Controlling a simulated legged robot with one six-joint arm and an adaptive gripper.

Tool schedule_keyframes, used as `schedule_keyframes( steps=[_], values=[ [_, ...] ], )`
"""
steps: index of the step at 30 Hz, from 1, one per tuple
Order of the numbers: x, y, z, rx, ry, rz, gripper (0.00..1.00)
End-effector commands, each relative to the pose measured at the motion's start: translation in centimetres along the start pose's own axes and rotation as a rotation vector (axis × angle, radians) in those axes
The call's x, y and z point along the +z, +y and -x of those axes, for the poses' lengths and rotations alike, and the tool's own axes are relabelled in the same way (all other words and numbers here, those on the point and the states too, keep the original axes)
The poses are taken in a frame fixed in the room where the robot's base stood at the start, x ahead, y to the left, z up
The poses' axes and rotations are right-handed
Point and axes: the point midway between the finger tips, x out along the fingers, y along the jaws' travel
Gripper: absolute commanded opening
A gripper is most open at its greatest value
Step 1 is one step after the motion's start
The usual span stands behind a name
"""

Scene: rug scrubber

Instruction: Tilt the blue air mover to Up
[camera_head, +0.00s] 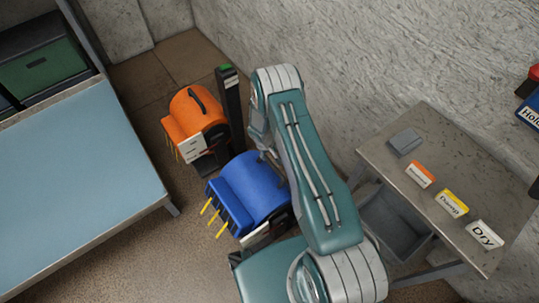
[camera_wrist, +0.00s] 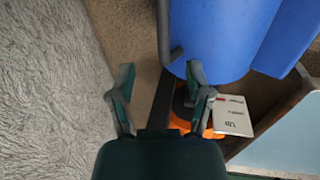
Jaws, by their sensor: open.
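The blue air mover (camera_head: 250,188) stands on the floor at the middle, with yellow prongs at its lower left and a white label, partly hidden, at its base. It fills the upper right of the wrist view (camera_wrist: 222,35). My gripper (camera_wrist: 160,78) is open, with nothing between its fingers. In the wrist view its right finger appears close to the mover's lower edge; I cannot tell whether they touch. In the head view my arm hides most of the gripper and part of the mover's right side.
An orange air mover (camera_head: 195,112) stands behind the blue one, beside a dark post (camera_head: 232,110) with a green top. A blue-topped table (camera_head: 70,190) is at left. A grey table (camera_head: 450,165) with several labelled cards is at right. The rough wall is close behind my arm.

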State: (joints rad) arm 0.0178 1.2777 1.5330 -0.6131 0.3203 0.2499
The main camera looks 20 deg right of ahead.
Motion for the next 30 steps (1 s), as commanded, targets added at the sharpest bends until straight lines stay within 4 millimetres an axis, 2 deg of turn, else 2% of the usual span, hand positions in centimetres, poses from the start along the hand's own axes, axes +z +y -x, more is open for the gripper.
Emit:
schedule_keyframes(
  steps=[3, 5, 6, 7, 8, 21, 30],
  values=[
    [0.0, 0.0, 0.0, 0.000, 0.000, 0.000, 0.65],
    [0.0, 0.0, 0.0, 0.000, 0.000, 0.002, 0.38],
    [0.0, 0.0, 0.1, -0.001, 0.000, 0.008, 0.21],
    [0.0, 0.1, 0.2, -0.002, 0.001, 0.015, 0.07],
    [0.0, 0.1, 0.4, -0.004, 0.001, 0.028, 0.00],
    [0.4, 0.1, 3.7, -0.072, 0.012, 0.416, 0.00],
    [1.3, -0.8, 3.6, -0.127, 0.038, 0.718, 0.00]
  ],
)
